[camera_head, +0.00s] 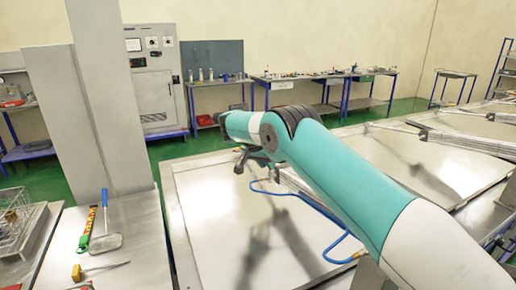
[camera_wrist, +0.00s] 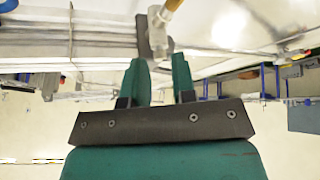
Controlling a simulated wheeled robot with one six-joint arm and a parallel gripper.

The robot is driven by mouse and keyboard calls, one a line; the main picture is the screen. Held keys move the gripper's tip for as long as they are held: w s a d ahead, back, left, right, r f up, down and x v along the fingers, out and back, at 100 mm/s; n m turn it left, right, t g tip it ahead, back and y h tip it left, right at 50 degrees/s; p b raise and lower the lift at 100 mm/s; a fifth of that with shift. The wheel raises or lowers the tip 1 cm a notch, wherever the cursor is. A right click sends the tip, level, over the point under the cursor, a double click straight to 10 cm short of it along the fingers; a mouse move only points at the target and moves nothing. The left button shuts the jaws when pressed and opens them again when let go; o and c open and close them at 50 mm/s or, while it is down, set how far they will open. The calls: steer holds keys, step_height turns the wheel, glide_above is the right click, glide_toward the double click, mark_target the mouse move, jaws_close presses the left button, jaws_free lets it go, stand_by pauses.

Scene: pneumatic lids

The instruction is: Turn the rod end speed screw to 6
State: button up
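My gripper (camera_head: 252,163) is at the end of my teal arm, above the large metal lid (camera_head: 215,215) in the head view. In the wrist view my gripper (camera_wrist: 159,60) has two green fingers standing apart with a gap between them, and nothing is clearly held. Just beyond the fingertips is a grey metal block (camera_wrist: 157,38) with a brass-coloured fitting (camera_wrist: 174,5) at its top. I cannot make out the rod end speed screw or its setting. In the head view my arm covers much of the cylinder area.
A blue hose (camera_head: 318,207) curves over the lid to a brass-coloured end beside my arm. A pale column (camera_head: 100,90) stands behind the bench.

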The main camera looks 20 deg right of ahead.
steer(key=p+v, duration=0.7)
steer(key=v, duration=0.9)
steer(key=shift+p, duration=0.3)
steer(key=shift+b, duration=0.3)
steer(key=s+d+n+t+y+b, duration=0.25)
steer(key=s+d+n+b, duration=0.35)
steer(key=b, duration=0.9)
steer(key=shift+n+y, duration=0.35)
steer(key=shift+n, duration=0.15)
steer(key=p+x, duration=0.1)
steer(key=x, duration=0.4)
steer(key=w+p+x, duration=0.1)
steer(key=p+x, duration=0.1)
steer(key=x, duration=0.4)
steer(key=w+p+x, duration=0.1)
steer(key=p+x, duration=0.1)
steer(key=x, duration=0.4)
steer(key=shift+a+r, duration=0.3)
steer(key=shift+a, duration=0.1)
